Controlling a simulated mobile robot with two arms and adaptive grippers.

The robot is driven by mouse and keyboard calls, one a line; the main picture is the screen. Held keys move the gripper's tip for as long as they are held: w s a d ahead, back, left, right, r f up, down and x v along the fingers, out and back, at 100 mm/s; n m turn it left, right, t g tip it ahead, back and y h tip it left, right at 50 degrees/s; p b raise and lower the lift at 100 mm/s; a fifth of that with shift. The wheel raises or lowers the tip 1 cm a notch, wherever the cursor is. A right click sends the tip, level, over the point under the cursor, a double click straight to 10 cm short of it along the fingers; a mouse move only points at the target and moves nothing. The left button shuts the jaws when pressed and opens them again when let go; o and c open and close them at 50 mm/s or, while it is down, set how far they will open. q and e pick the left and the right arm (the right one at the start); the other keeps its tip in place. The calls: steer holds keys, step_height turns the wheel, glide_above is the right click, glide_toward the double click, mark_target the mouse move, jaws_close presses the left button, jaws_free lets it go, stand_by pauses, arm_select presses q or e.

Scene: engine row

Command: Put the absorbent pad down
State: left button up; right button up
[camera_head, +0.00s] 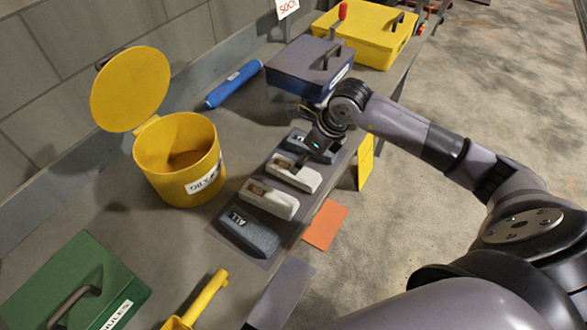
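Several block-shaped items lie in a row on a dark mat (220,229) on the bench: a dark grey one in front (248,232), two pale ones (268,199) (293,173), and another dark one (296,139) at the far end. I cannot tell which, if any, is the absorbent pad. My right gripper (312,152) reaches in from the right, low over the far end of the row, by the far pale block and the far dark one. Its fingers are small and partly hidden, so whether it holds anything is unclear. My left gripper is out of view.
A yellow bin (181,165) with its lid up stands left of the row. A blue case (308,72), a yellow case (365,38) and a blue cylinder (234,84) are behind. A green box (75,285) and a yellow-handled tool (205,298) are in front.

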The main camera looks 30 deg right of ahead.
steer(key=shift+w+a+f, duration=0.2)
steer(key=shift+w+f, duration=0.05)
steer(key=shift+f, duration=0.4)
steer(key=x, duration=0.1)
steer(key=p+x, duration=0.1)
steer(key=x, duration=0.1)
steer(key=p+x, duration=0.1)
steer(key=x, duration=0.1)
steer(key=shift+s+a, duration=0.15)
steer(key=shift+a, duration=0.15)
steer(key=shift+f, duration=0.2)
steer(key=shift+c, duration=0.4)
steer(key=c, duration=1.1)
steer(key=shift+c, duration=0.2)
steer(key=shift+r, duration=0.2)
